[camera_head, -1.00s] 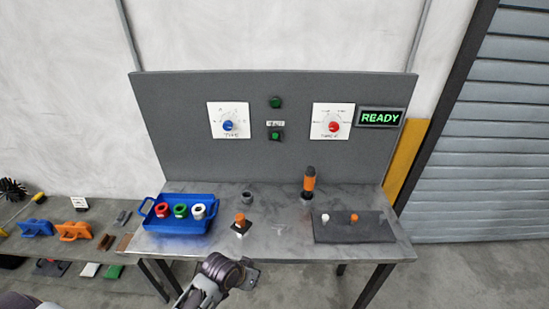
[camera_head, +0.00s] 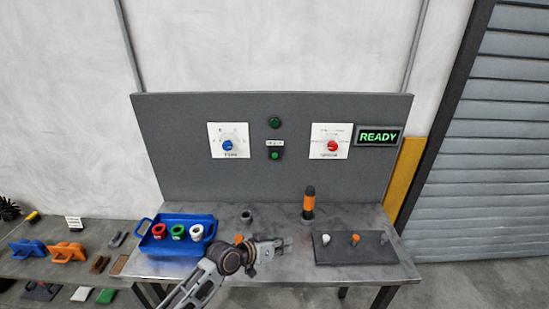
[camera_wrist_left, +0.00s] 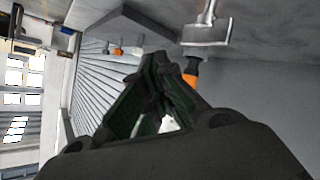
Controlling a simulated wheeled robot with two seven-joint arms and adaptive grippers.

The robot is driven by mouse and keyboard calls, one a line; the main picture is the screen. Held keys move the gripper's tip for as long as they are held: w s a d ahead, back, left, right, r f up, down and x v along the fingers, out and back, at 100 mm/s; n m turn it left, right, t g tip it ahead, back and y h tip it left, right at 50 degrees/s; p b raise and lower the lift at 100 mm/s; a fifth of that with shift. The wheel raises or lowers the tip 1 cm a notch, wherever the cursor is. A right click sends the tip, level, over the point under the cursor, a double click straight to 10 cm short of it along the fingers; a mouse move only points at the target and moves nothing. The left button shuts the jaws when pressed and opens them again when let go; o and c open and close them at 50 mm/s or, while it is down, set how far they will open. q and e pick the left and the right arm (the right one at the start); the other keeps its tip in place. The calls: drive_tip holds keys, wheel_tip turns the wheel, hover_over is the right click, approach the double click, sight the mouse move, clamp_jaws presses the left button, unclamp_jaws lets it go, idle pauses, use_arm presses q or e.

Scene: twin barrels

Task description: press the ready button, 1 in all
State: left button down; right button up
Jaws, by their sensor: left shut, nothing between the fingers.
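A green button (camera_head: 275,156) in a dark housing sits on the upright grey panel, under a small white label too blurred to read. A round green lamp or button (camera_head: 275,122) is above it. A lit green READY sign (camera_head: 379,136) hangs at the panel's right. My left gripper (camera_head: 284,244) is shut and empty above the front of the table, below the green button and well apart from it. Its closed fingers (camera_wrist_left: 155,95) fill the middle of the left wrist view, where the button does not show. My right gripper is not in view.
A blue-knob dial (camera_head: 228,145) and a red-knob dial (camera_head: 332,146) flank the button. On the table (camera_head: 280,215) are a blue tray (camera_head: 170,247) with several coloured rings, an upright orange-and-black tool (camera_head: 309,203) and a dark pegged plate (camera_head: 377,250).

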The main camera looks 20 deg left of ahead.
sight(275, 155)
use_arm(q)
drive_tip(key=w+a+r+n+t, duration=0.2)
drive_tip(key=w+a+r+t, duration=0.1)
drive_tip(key=w+r, duration=0.3)
drive_tip(key=w+a+r+n+t+h, duration=0.1)
drive_tip(key=w+a+r+n+t, duration=0.2)
drive_tip(key=w+r, duration=0.4)
drive_tip(key=shift+a+r+h, duration=0.3)
drive_tip(key=shift+a+r, duration=0.25)
drive_tip(key=shift+r, duration=0.95)
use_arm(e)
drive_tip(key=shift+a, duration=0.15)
use_arm(q)
drive_tip(key=shift+w, duration=0.1)
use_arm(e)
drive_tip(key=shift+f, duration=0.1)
use_arm(q)
drive_tip(key=w+a+b, duration=0.2)
drive_tip(key=w+b, duration=0.3)
drive_tip(key=w, duration=0.3)
drive_tip(key=shift+w+a, duration=0.15)
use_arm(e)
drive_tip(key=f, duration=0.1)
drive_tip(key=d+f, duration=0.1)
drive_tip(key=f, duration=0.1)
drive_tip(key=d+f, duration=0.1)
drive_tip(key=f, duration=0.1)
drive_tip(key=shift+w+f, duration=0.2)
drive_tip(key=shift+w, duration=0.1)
